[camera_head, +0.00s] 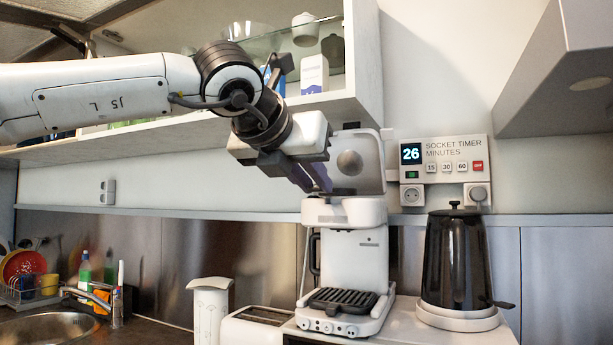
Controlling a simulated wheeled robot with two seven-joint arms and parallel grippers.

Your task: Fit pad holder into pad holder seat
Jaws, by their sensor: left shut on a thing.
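A white coffee machine (352,262) stands on the counter with its lid (362,160) raised. The pad holder seat is in the machine's top (345,212), but its inside is hidden from this low angle. My left gripper (324,187) reaches down from the upper left, tilted, with its fingertips just above the top opening, in front of the raised lid. It is shut on a small dark piece, the pad holder (342,191), which shows only in part. I cannot tell whether the holder touches the seat. My right gripper is not in view.
A dark kettle (455,262) stands right of the machine, and a toaster (258,326) stands to its left. A socket timer (443,160) reading 26 is on the wall. An open cabinet shelf (345,105) hangs close above the gripper. A sink (48,328) is far left.

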